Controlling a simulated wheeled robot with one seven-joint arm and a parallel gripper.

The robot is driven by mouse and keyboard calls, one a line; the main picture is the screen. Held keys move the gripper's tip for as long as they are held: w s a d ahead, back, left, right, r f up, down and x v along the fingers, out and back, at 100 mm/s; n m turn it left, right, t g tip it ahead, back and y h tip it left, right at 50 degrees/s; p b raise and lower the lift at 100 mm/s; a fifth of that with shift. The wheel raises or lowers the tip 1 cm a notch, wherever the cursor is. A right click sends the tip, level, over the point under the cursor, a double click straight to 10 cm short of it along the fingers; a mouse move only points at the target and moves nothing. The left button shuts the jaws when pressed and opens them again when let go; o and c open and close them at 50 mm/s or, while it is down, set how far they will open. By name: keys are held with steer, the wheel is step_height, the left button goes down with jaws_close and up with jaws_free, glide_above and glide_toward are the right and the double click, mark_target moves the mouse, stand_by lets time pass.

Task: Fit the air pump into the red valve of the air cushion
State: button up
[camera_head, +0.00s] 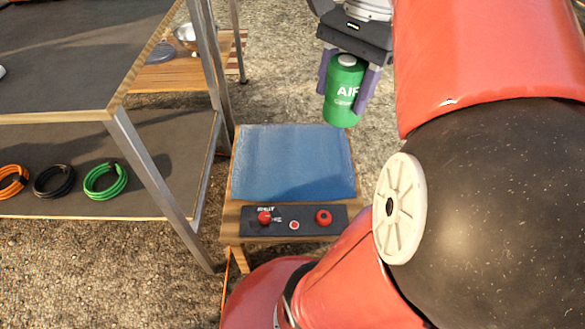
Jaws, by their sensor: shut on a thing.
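The air pump (343,96) is a green cylinder with white lettering and a pale cap. My gripper (342,103), with purple fingers, is shut on its sides and holds it roughly upright, beyond the cushion's far right corner in the picture. The blue air cushion (292,163) lies flat on a small wooden stand. A black panel (272,229) at its near edge carries a red knob (264,217) at left, a small red button (294,225) in the middle and a red round fitting with a dark centre (323,217) at right. I cannot tell which is the red valve.
A metal-framed bench (70,60) stands at left, its lower shelf holding orange (13,182), black (54,181) and green (105,181) coils. A metal bowl (186,36) sits on a wooden surface behind. My red arm fills the right side. Gravel ground is open behind the stand.

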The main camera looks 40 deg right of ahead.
steer(key=shift+f+b, duration=2.7)
steer(key=shift+f, duration=13.15)
steer(key=shift+f, duration=0.3)
steer(key=shift+f, duration=1.3)
steer(key=o, duration=1.3)
steer(key=shift+c, duration=0.2)
steer(key=p+v, duration=0.3)
steer(key=v, duration=0.5)
